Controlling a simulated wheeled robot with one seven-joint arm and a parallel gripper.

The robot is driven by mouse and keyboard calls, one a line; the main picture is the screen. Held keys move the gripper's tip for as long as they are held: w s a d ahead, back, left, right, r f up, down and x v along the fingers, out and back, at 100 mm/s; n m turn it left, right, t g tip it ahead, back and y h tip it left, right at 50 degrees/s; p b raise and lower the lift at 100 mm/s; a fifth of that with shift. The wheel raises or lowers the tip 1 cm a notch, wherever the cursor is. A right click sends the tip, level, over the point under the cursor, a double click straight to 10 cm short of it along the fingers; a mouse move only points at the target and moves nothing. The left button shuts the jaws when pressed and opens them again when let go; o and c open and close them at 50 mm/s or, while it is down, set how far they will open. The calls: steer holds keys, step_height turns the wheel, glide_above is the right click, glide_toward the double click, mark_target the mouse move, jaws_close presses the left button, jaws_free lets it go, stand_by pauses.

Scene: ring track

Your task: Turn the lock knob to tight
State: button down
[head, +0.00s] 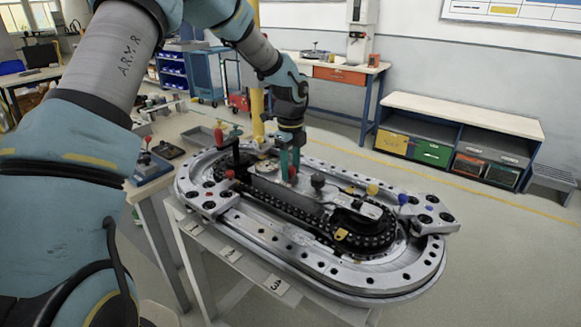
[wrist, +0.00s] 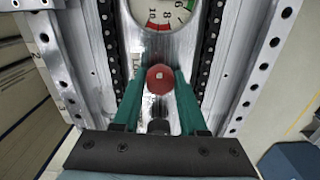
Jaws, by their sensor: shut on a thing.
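A round red knob, seemingly the lock knob (wrist: 160,79), has a small pale mark at its centre and sits on the bare metal plate inside the ring track. My gripper (wrist: 159,92) has its two green fingers on either side of this knob and is shut on it. In the head view my gripper (head: 289,165) points down over the middle of the ring track (head: 414,268), and a bit of the red knob shows between the fingers. No tight or loose marking is readable in either view.
A round gauge (wrist: 168,15) with red and green zones lies just beyond the knob in the wrist view. A black knob (head: 317,182) stands close to the right of my gripper. A black chain (head: 290,215) runs around the plate. A red-topped handle (head: 219,137) rises at the left.

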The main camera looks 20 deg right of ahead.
mark_target(290, 168)
stand_by(0.4)
steer(key=shift+c, duration=2.2)
jaws_free()
steer(key=shift+r, duration=0.1)
step_height(290, 168, up, 11)
steer(key=b, duration=0.3)
steer(key=shift+f, duration=0.2)
steer(key=s+a+f+n, duration=0.1)
steer(key=a+f+n, duration=0.1)
steer(key=a+n, duration=0.8)
steer(key=s+a+f+n, duration=0.1)
steer(key=a+n, duration=0.6)
steer(key=a, duration=0.6)
steer(key=s+a+f+n+t, duration=0.1)
steer(key=s+a+f+n, duration=0.1)
steer(key=s+a+n, duration=0.6)
steer(key=a+n, duration=0.5)
steer(key=shift+s+a+f+t, duration=0.25)
steer(key=shift+s+a+t, duration=0.05)
steer(key=shift+s+a, duration=0.1)
